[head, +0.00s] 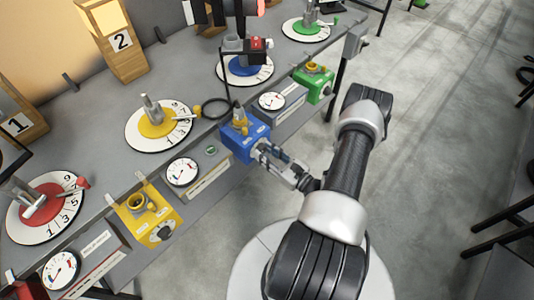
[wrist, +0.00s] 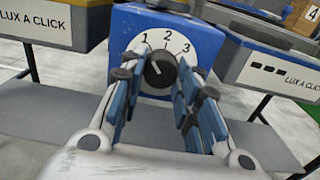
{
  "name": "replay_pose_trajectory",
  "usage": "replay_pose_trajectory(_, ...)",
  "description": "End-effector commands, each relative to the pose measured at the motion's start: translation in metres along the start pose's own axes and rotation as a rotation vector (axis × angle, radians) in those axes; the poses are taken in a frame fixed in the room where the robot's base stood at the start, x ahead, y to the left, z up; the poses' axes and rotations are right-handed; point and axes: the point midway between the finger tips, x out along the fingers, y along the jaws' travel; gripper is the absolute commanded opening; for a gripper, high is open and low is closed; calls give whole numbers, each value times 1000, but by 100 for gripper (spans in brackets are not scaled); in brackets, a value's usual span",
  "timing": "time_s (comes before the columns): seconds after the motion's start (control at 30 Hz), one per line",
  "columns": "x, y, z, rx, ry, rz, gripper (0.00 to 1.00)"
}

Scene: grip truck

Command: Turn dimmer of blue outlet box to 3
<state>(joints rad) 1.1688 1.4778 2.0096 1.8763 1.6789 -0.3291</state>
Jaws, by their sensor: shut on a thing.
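The blue outlet box (head: 246,140) sits at the bench's front edge in the head view. In the wrist view its blue front (wrist: 205,38) carries a white dial marked 1, 2 and 3. The black dimmer knob (wrist: 161,69) is in the dial's middle, and its light mark points up and left, roughly between 1 and 2. My gripper (head: 262,151) reaches the box's front face. In the wrist view my gripper's fingers (wrist: 158,82) are shut on the knob, one on each side. Their tips hide part of the knob's sides.
A yellow outlet box (head: 147,212) stands to the left and a green one (head: 313,82) to the right along the bench (head: 95,125). A white gauge (head: 183,172) is beside the blue box. The floor (head: 430,130) to the right is largely open.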

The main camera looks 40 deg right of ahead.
Motion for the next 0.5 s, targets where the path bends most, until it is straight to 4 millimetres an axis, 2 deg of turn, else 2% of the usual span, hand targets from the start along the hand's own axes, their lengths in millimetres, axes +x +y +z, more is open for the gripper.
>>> replay_pose_trajectory(0.13, 0, 0, 0, 0, 0, -1, 6)
replay_pose_trajectory(0.5, 0, 0, 0, 72, 0, -1, 6)
